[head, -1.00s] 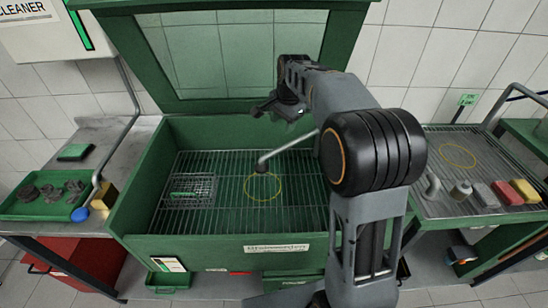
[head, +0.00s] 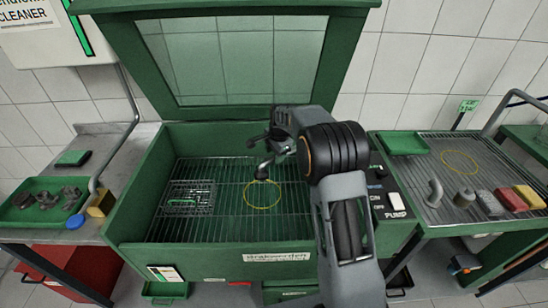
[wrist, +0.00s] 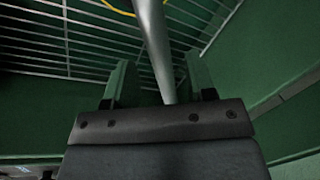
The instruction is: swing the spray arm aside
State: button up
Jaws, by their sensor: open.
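The spray arm is a grey pipe over the green wash basin (head: 130,205). In the head view only its dark nozzle end (head: 262,172) shows, above the yellow ring mark on the grate; my arm and gripper hide the rest. My gripper (head: 268,147) is over the back middle of the basin, just beyond the nozzle in the picture. In the wrist view the spray arm's pipe (wrist: 154,40) runs between the two fingers of my open gripper (wrist: 160,78). I cannot tell whether either finger touches it.
A wire basket (head: 188,198) sits on the grate at left. The raised lid (head: 200,100) stands behind the basin. A pump switch panel (head: 392,203) is at the right rim.

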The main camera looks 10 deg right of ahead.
jog(key=shift+w+a+f, duration=0.1)
jog(key=shift+w+f, duration=0.1)
jog(key=shift+f, duration=1.05)
jog(key=shift+c, duration=0.4)
grip_shut()
